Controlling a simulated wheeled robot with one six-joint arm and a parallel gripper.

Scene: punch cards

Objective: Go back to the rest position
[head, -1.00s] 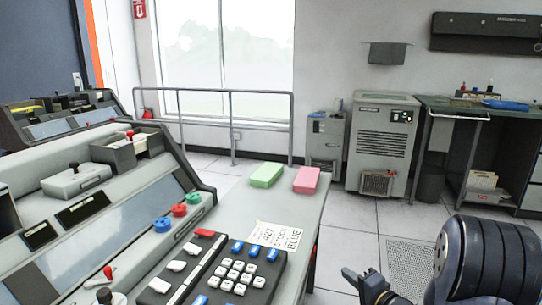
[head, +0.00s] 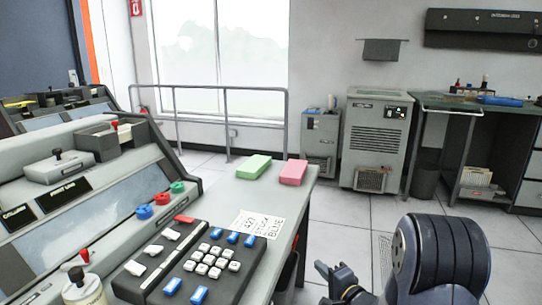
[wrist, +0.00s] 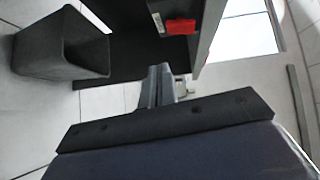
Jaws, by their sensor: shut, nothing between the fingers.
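My gripper (head: 326,273) shows small and dark at the bottom of the head view, to the right of the console desk and apart from it. In the wrist view its two fingers (wrist: 159,75) are together, with nothing between them. My dark arm link hides part of the floor at the lower right of the head view. A green card stack (head: 251,166) and a pink card stack (head: 293,172) lie side by side on the desk's far end. A handwritten paper (head: 258,223) lies nearer, beside the keypad.
The console desk (head: 225,195) with its keypad (head: 208,262) fills the left. A grey cabinet (head: 375,140) and a workbench (head: 490,105) stand at the back. The floor (head: 340,215) between is clear. The wrist view shows a dark bin (wrist: 60,45) and a red part (wrist: 181,26).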

